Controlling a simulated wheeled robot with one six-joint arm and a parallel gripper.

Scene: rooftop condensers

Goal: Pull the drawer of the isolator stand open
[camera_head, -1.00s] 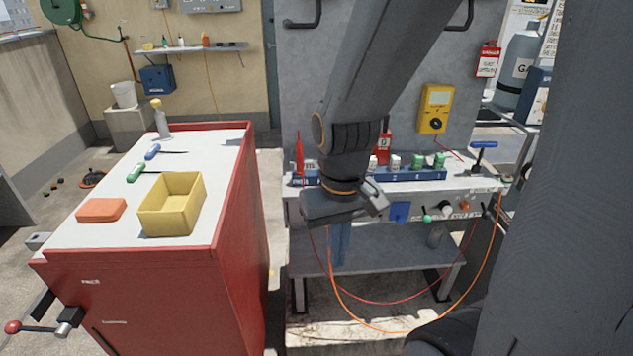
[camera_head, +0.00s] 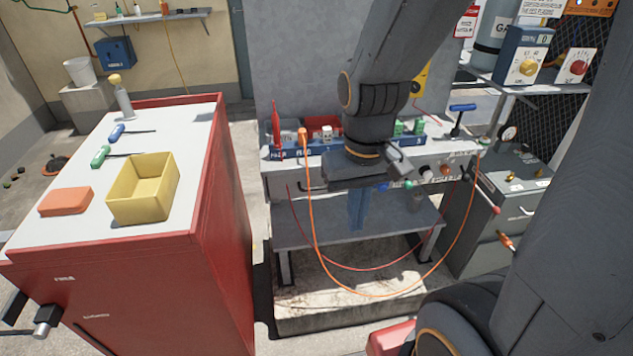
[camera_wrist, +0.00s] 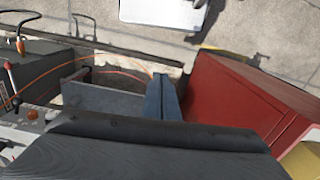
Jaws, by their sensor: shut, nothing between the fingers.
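A grey bench-like stand (camera_head: 270,187) stands in the middle of the head view, with a blue rail of parts on top and a lower shelf. Its front has a dark bar handle (camera_head: 312,186) at the left and several knobs at the right. I cannot tell for sure that this is the isolator stand. My gripper (camera_head: 357,222) points down in front of this stand, to the right of the handle in the picture. Its blue fingers also show in the wrist view (camera_wrist: 161,82), shut together and empty. My arm hides part of the stand's front and top.
A red cabinet (camera_head: 222,230) stands close at the left, with a yellow bin (camera_head: 142,205) on top. Orange and red hoses (camera_head: 320,255) loop across the stand's front. A grey cabinet (camera_head: 465,225) with a handle stands at the right.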

